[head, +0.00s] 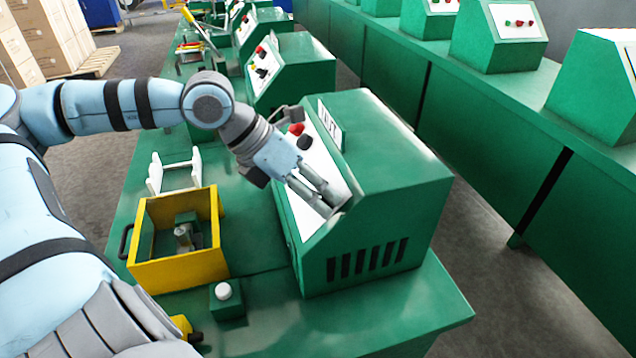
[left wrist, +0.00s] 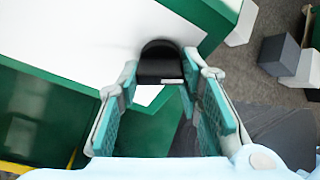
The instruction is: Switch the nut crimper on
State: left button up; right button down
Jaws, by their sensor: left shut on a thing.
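A green crimper box (head: 390,160) with a sloped white control panel stands on the green bench. A small plate (head: 330,124) on its top edge carries lettering I cannot read surely. My left gripper (head: 330,201) reaches the lower part of this panel. In the left wrist view, my left gripper (left wrist: 161,78) has its fingers on both sides of a black rotary knob (left wrist: 160,64) and is shut on it. A red button (head: 296,129) and a black knob (head: 305,142) sit higher on the panel. My right gripper is not in view.
A yellow open frame (head: 180,272) with a metal fitting inside stands left of the box. A small green block with a white button (head: 223,291) is in front. More green boxes (head: 289,68) line the bench behind. A second green bench (head: 480,125) runs along the right, across a grey aisle.

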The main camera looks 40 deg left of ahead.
aim_at(312, 227)
pick_arm(q)
jog(key=shift+s+f+m, duration=0.25)
jog(key=shift+s+m, duration=0.1)
jog(key=shift+m, duration=0.15)
jog(key=shift+s+a+f+m+g+y, duration=0.1)
jog(key=shift+s+f+m+g+y, duration=0.35)
jog(key=shift+s+f+m, duration=0.5)
grip_shut()
jog(key=shift+o, duration=0.4)
grip_release()
jog(key=shift+s+a, duration=0.1)
jog(key=shift+s, duration=0.05)
jog(key=o, duration=0.6)
jog(key=shift+a+f, duration=0.35)
jog(key=o, duration=0.4)
jog(key=shift+w, duration=0.2)
jog(key=shift+c, duration=0.2)
jog(key=shift+o, duration=0.6)
jog(key=shift+s+d+r, duration=0.1)
jog(key=shift+d, duration=0.2)
jog(key=shift+w+a, duration=0.2)
